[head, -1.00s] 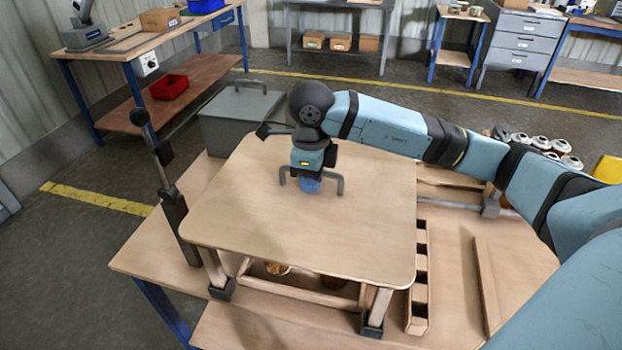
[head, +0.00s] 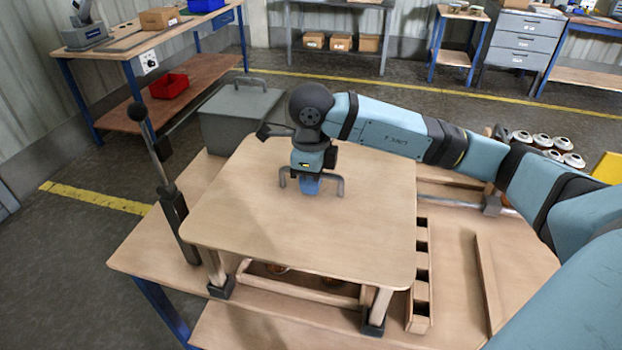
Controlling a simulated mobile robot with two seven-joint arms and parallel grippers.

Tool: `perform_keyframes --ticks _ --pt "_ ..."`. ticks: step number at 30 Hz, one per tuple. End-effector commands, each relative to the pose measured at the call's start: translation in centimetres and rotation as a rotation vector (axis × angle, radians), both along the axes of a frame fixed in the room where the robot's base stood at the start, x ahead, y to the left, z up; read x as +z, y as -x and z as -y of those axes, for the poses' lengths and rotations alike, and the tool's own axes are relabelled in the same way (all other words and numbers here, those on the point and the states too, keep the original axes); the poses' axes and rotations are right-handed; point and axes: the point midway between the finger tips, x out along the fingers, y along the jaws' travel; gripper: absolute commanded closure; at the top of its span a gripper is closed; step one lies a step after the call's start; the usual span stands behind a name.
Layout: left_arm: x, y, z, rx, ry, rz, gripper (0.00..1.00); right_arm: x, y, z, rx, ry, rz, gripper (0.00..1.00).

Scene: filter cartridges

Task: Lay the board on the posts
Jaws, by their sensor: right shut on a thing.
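The board (head: 250,225) is a large pale wooden panel with rounded corners. In the head view it lies flat over the posts, and its near edge meets or nearly meets the tops of the near left post (head: 214,270) and near right post (head: 378,306). Each post stands in a dark foot. The far posts are hidden under the board. My left gripper is not in view.
A lever press (head: 168,190) stands close to the board's left edge. A grey metal box (head: 240,118) is behind it. A slotted wooden rack (head: 420,280) is close on the right. A wooden tray frame (head: 300,288) with round items sits beneath the board. Several metal cartridges (head: 545,142) stand at far right.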

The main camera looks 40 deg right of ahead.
Motion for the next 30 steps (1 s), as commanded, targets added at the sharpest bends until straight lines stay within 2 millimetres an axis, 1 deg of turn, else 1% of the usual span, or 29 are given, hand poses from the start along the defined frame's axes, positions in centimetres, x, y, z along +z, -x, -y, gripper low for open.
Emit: perform_keyframes --ticks 22,23,24,26,27,30 --pt "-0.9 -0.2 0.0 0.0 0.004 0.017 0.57 -2.0 0.0 0.0 0.0 0.0 0.003 1.0" --pt "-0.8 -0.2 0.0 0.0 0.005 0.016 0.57 -1.9 0.0 0.0 0.0 0.0 0.003 0.83" --pt "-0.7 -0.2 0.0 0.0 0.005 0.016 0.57 -1.8 0.0 0.0 0.0 0.0 0.003 0.74" --pt "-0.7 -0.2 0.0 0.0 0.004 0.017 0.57 -1.9 0.0 0.0 0.0 -0.001 0.002 0.6" --pt "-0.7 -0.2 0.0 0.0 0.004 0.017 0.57 -1.9 0.0 0.0 0.0 0.0 0.001 0.56" --pt "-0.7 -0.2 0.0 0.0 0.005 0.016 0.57 -1.9 0.0 0.0 0.0 0.0 0.001 0.56"
